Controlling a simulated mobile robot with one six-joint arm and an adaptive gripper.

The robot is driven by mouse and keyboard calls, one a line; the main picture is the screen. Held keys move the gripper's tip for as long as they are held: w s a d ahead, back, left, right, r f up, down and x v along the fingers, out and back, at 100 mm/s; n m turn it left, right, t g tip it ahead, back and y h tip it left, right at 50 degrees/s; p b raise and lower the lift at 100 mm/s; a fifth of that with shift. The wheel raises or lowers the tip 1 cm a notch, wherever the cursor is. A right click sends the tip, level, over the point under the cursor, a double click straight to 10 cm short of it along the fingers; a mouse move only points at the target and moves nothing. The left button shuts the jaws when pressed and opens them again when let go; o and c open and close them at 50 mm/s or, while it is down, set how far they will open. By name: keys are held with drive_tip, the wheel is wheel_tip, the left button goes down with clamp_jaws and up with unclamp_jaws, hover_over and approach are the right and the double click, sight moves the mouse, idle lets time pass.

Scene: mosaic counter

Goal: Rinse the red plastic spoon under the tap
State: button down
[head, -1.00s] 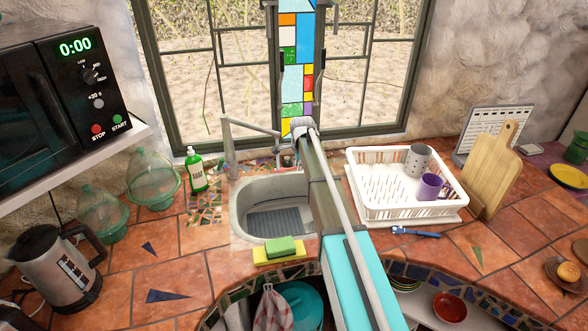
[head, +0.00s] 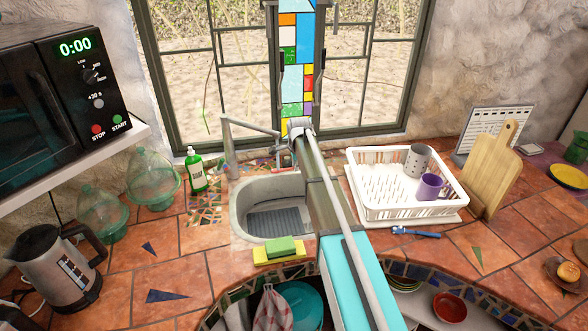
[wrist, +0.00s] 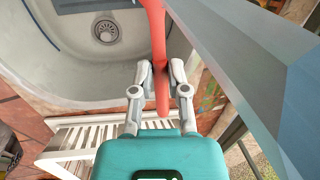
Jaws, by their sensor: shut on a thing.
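The red plastic spoon (wrist: 155,28) shows in the wrist view, running up from between my fingers, with part of it out of frame at the top. My gripper (wrist: 162,70) is shut on the spoon near the sink's rim. In the head view my own arm hides the gripper and spoon. The grey tap (head: 231,150) stands at the back left of the sink (head: 240,208), its spout reaching right toward my wrist. I see no water running. The sink's drain (wrist: 106,31) shows at the upper left of the wrist view.
A white dish rack (head: 375,212) holding a grey cup and a purple mug (head: 430,187) stands right of the sink. A green soap bottle (head: 196,172) stands left of the tap. A sponge (head: 283,247) lies at the sink's front edge. The window is close behind.

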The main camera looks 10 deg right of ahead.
drive_tip(key=s, duration=0.4)
drive_tip(key=shift+s+d, duration=0.3)
drive_tip(key=shift+d, duration=0.05)
idle(1.2)
drive_tip(key=shift+s+d+r+p, duration=0.15)
drive_tip(key=shift+s+r+p, duration=0.65)
drive_tip(key=shift+s, duration=0.2)
drive_tip(key=shift+s+d+r+p, duration=0.15)
drive_tip(key=shift+s+r+p, duration=0.6)
drive_tip(key=shift+s, duration=0.25)
